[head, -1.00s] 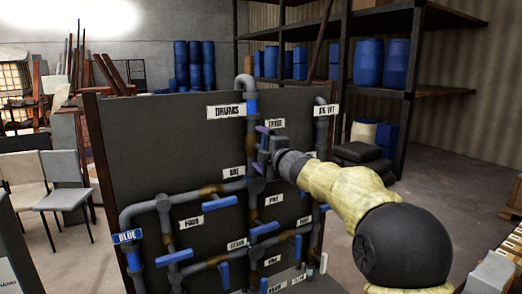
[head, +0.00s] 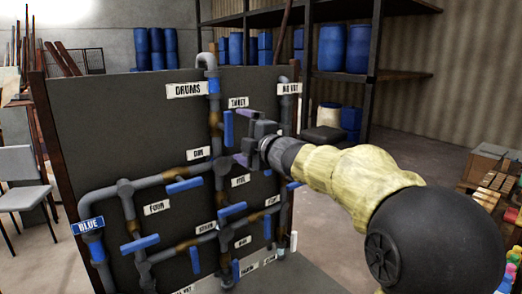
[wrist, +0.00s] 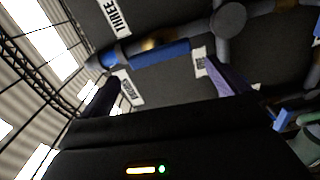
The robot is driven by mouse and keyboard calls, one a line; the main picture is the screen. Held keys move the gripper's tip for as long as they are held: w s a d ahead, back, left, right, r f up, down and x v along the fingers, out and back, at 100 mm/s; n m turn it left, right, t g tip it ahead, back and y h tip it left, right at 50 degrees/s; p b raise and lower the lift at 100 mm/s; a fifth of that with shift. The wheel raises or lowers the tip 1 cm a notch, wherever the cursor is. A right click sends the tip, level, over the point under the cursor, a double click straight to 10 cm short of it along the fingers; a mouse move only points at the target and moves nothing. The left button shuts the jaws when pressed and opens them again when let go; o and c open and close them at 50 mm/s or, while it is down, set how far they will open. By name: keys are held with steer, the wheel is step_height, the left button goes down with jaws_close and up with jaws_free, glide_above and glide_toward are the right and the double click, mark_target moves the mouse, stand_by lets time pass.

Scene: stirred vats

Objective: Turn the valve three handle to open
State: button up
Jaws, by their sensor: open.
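The valve three handle (head: 228,127) is a blue bar on the pipe board, below the label that reads THREE in the wrist view (wrist: 113,17). In the head view it stands upright, roughly in line with the vertical pipe. My gripper (head: 246,138) is open just to the right of it, with empty space between the fingers. In the wrist view the blue handle (wrist: 155,53) shows beyond the open fingertips (wrist: 160,73), roughly between them. I see no contact; the exact gap in depth cannot be told.
The dark board (head: 110,125) carries grey pipes and several other blue handles, such as one at the lower left (head: 140,243) and one below centre (head: 232,209). A grey chair (head: 22,190) stands at left. Shelving with blue drums (head: 359,48) is behind. Floor at right is partly clear.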

steer(key=v, duration=0.7)
steer(key=shift+s+d+b, duration=0.25)
steer(key=shift+s+b, duration=0.05)
steer(key=shift+b, duration=0.15)
